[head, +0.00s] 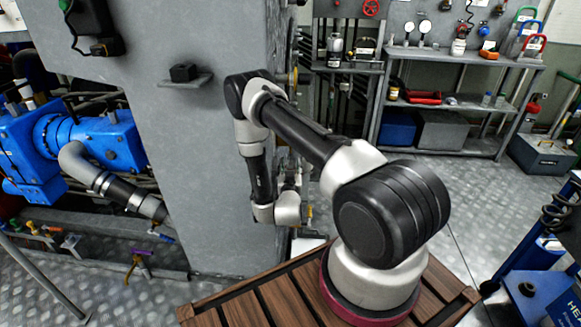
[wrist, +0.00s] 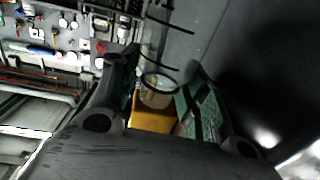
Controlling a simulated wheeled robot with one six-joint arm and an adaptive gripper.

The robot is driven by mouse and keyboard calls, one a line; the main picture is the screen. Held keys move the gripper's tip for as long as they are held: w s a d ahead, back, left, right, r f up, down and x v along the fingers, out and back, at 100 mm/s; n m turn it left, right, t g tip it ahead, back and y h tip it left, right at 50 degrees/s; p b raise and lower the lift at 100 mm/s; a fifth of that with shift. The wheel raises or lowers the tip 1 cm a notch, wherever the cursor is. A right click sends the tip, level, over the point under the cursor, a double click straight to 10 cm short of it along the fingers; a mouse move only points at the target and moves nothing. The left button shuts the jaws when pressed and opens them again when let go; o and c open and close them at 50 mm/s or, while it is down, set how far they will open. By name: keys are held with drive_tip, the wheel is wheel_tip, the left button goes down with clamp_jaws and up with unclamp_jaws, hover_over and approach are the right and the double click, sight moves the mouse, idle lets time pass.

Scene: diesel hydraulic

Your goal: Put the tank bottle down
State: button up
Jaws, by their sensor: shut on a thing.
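The tank bottle (wrist: 152,116) shows in the wrist view as a yellow-orange body with a paler, clear-looking round end. It sits between the two dark fingers of my gripper (wrist: 161,86). The green inner pad of the right finger is visible beside it. My gripper is shut on the bottle. In the head view my arm reaches down beside the large grey column, and the gripper and bottle are mostly hidden behind the wrist. I cannot tell whether the bottle touches any surface.
The grey column (head: 205,130) stands close to my arm, with a small shelf (head: 186,82) on its face. Blue pump machinery (head: 85,140) is at left. A grey workbench (head: 470,57) with tools stands at back right. A grey toolbox (head: 541,155) sits on the open metal floor.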

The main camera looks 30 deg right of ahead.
drive_tip(key=w+d+f, duration=0.3)
drive_tip(key=w, duration=0.2)
drive_tip(key=shift+w+f, duration=0.15)
drive_tip(key=shift+f, duration=0.1)
drive_tip(key=shift+f, duration=0.15)
drive_tip(key=o, duration=0.8)
drive_tip(key=shift+o, duration=0.2)
drive_tip(key=v, duration=1.2)
